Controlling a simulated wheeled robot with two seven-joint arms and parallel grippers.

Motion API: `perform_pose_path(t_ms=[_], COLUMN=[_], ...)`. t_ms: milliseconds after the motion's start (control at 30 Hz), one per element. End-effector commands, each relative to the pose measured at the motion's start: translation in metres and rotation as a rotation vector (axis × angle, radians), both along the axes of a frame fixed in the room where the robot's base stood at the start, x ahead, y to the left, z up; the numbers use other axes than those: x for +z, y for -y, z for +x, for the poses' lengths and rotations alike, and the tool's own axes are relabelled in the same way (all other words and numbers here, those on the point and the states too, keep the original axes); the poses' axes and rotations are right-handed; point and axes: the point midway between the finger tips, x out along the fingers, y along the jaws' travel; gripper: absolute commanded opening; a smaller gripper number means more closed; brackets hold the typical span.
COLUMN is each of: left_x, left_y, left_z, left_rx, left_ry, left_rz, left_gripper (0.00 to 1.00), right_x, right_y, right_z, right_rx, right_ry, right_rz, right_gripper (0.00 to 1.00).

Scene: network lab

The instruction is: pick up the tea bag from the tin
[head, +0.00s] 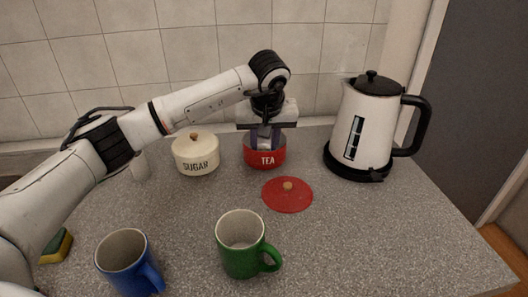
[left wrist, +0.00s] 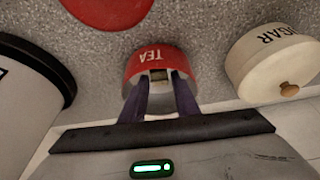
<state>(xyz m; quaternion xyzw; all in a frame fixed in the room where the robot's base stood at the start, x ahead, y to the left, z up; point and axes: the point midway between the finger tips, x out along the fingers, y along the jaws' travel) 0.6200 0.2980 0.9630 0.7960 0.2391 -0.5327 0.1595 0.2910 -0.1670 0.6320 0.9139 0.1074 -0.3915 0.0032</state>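The red tea tin (head: 265,158), labelled TEA, stands uncovered at the back of the counter. It also shows in the left wrist view (left wrist: 146,57). My left gripper (head: 265,140) points down into the tin's mouth, its two dark fingers apart. In the left wrist view, a small pale and brown thing, probably the tea bag (left wrist: 158,76), shows inside the tin, between the fingertips. I cannot see either finger pressing on it. The tin's red lid (head: 287,196) with its wooden knob lies on the counter in front of the tin. My right gripper is not in view.
A cream sugar tin (head: 196,156) with its lid on stands close left of the tea tin. A white and black kettle (head: 366,125) stands to the right. A green mug (head: 241,246) and a blue mug (head: 127,264) stand at the front. The front right counter is clear.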

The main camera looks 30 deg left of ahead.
Motion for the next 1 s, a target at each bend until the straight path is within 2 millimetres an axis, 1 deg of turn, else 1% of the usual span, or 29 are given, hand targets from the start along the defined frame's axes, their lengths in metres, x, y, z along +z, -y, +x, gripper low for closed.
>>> perform_pose_path(t_ms=[100,333,367,400,500,833,933,1000], left_x=[-0.009,-0.011,-0.011,-0.011,-0.010,-0.009,0.000,0.011], left_y=[-0.002,-0.002,-0.002,-0.002,-0.002,-0.002,-0.002,-0.002], left_z=[0.003,0.004,0.004,0.004,0.004,0.004,0.005,0.005], left_rx=[0.001,0.001,0.001,0.000,0.000,-0.001,0.000,-0.001], left_ry=[0.001,0.002,0.002,0.002,0.002,0.004,0.006,0.006], left_rz=[0.000,0.000,0.000,0.000,0.000,0.000,0.000,-0.001], left_gripper=[0.28,0.28,0.25,0.18,0.02,0.01,0.01,0.01], right_x=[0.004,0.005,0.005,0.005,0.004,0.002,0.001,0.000], right_y=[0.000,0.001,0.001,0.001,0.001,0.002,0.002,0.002], right_z=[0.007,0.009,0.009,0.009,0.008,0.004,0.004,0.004], right_rx=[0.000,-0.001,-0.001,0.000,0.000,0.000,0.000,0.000], right_ry=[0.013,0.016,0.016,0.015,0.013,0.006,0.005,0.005], right_rz=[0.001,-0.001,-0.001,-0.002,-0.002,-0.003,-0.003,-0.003], right_gripper=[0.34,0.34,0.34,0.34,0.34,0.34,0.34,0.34])
